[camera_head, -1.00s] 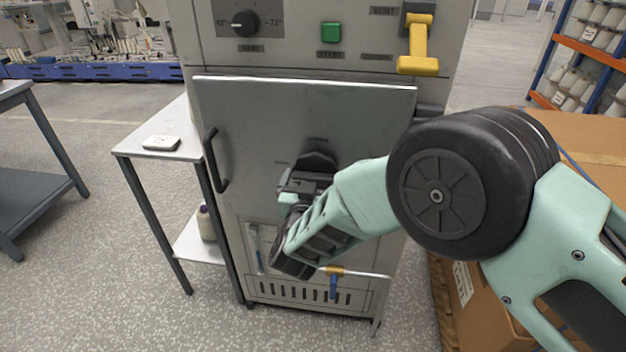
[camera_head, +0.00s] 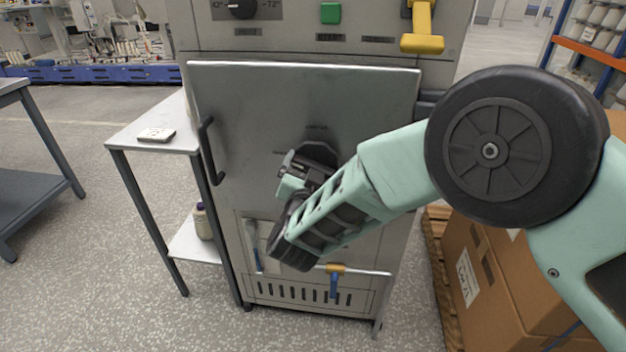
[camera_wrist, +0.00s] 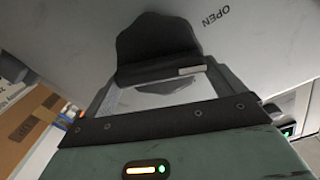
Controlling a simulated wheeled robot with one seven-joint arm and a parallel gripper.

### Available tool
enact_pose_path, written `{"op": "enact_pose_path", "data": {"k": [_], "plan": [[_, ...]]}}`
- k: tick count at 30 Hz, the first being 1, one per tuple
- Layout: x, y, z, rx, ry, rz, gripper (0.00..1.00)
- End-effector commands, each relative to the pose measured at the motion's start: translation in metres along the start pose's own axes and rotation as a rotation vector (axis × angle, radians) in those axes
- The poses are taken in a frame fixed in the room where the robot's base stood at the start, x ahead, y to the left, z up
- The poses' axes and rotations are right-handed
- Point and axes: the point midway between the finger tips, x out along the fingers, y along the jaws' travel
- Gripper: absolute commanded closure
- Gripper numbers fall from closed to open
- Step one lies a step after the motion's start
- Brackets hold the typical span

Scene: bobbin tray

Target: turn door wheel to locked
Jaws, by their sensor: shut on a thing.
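The door wheel (camera_head: 322,148) is a dark knob in the middle of the grey oven door (camera_head: 260,100). My gripper (camera_head: 309,170) is at the wheel, tilted, and covers much of it in the head view. In the wrist view the black wheel (camera_wrist: 155,42) stands between the fingers of my gripper (camera_wrist: 158,78), which are shut on it. The small labels around the wheel in the head view are too small to read.
A black door handle (camera_head: 211,150) is at the door's left edge. A yellow lever (camera_head: 422,30) and a green button (camera_head: 331,13) are above. A side table (camera_head: 160,148) stands left. Cardboard boxes (camera_head: 480,260) stand on a pallet at the right, below my arm.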

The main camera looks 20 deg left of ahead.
Motion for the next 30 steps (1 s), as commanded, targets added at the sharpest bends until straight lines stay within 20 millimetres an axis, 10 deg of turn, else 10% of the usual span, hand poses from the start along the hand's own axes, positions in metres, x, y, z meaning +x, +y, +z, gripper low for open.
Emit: {"op": "enact_pose_path", "data": {"k": [30], "plan": [[0.0002, 0.0095, 0.0087, 0.945, 0.003, -0.001, 0.28]]}}
